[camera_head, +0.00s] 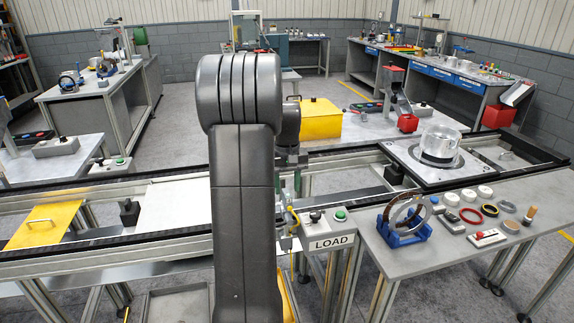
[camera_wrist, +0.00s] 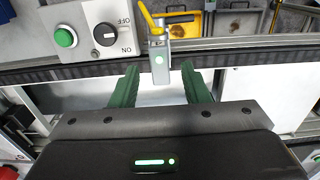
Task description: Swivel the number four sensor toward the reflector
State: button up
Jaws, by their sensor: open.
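A small grey sensor (camera_wrist: 159,62) with a yellow cable and a light green dot on its face stands at the rail in the wrist view. I cannot read a number on it. In the head view a yellow cable (camera_head: 293,217) shows at the rail near the LOAD box. My gripper (camera_wrist: 160,76) is open, with its green fingers pointing at the sensor, one to each side. No contact shows. In the head view my gripper (camera_head: 290,184) is partly hidden behind my arm. I cannot make out the reflector.
The LOAD control box (camera_head: 328,230), with a green button and a black knob, is close by; it also shows in the wrist view (camera_wrist: 92,38). The conveyor's black rail (camera_head: 100,243) runs across. A side table (camera_head: 400,262) holds rings and small parts at the right.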

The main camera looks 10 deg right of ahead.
aim_at(287, 193)
notch_tip(287, 193, up, 10)
jog(key=shift+f, duration=0.25)
notch_tip(287, 193, down, 14)
jog(key=shift+r+p, duration=0.2)
jog(key=shift+p, duration=0.2)
jog(key=shift+f, duration=0.15)
jog(key=shift+n, duration=0.4)
dwell(0.3)
